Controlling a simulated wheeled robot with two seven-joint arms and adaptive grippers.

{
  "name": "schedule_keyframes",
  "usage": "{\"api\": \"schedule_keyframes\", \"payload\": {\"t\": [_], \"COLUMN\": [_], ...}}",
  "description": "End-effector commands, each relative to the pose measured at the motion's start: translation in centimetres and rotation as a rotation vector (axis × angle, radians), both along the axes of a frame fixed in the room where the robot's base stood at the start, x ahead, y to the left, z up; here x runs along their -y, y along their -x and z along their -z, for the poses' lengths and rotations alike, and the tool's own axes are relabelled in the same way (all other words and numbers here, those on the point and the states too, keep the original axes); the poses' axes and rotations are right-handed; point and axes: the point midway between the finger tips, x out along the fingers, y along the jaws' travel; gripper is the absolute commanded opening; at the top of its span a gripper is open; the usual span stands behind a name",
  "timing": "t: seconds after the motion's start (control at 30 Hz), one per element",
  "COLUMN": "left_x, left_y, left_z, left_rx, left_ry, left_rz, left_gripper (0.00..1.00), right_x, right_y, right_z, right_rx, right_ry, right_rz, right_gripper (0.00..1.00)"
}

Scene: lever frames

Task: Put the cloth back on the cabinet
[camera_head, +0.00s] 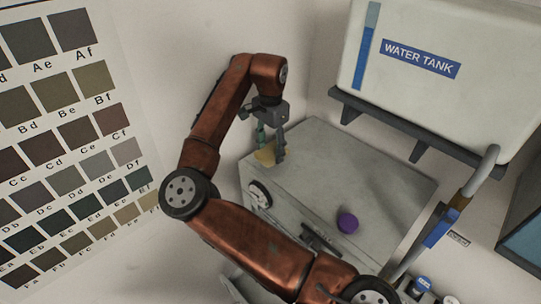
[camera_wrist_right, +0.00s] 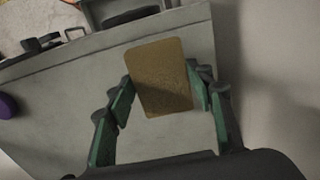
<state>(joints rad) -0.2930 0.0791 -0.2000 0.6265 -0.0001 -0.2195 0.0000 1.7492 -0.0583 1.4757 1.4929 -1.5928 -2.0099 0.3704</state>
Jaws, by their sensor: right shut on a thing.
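The cloth is a small flat tan-yellow rectangle (camera_head: 265,155) at the back left corner of the grey cabinet's top (camera_head: 325,165). My right gripper (camera_head: 271,147) points down there, with its fingers shut on the cloth. In the right wrist view the cloth (camera_wrist_right: 160,75) lies between the two green-padded fingertips (camera_wrist_right: 160,97), which meet its left and right edges. The cabinet top (camera_wrist_right: 60,100) is below it. I cannot tell whether the cloth touches the top. My left gripper is not in view.
A purple round object (camera_head: 348,222) sits near the cabinet top's front edge. A white water tank (camera_head: 440,75) on a dark shelf is above on the right. A pipe with a blue part (camera_head: 440,228) stands right of the cabinet. A colour chart (camera_head: 70,130) is on the left. Much of the cabinet top is bare.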

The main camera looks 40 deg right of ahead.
Motion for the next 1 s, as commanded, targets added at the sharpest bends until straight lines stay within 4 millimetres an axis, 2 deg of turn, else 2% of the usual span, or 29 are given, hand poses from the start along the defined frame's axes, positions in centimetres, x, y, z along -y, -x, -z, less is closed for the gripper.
{"api": "schedule_keyframes", "payload": {"t": [0.1, 0.2, 0.57, 0.6, 0.8, 1.0], "left_x": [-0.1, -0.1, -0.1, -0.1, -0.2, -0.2], "left_y": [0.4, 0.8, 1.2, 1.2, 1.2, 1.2], "left_z": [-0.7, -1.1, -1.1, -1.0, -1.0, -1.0], "left_rx": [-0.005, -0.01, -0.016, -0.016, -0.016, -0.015], "left_ry": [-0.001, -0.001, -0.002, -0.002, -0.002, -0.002], "left_rz": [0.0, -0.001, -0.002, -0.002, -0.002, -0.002], "left_gripper": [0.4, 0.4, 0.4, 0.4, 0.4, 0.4], "right_x": [-0.1, -0.1, -0.1, -0.1, -0.1, -0.1], "right_y": [0.1, 0.1, 0.1, 0.1, 0.1, 0.1], "right_z": [1.7, 2.6, 3.2, 3.2, 3.2, 3.2], "right_rx": [-0.004, -0.001, -0.003, -0.002, -0.001, -0.001], "right_ry": [-0.001, 0.0, 0.0, 0.0, 0.0, 0.0], "right_rz": [0.0, 0.0, 0.001, 0.001, 0.001, 0.001], "right_gripper": [0.29, 0.29, 0.29, 0.51, 0.65, 0.66]}}
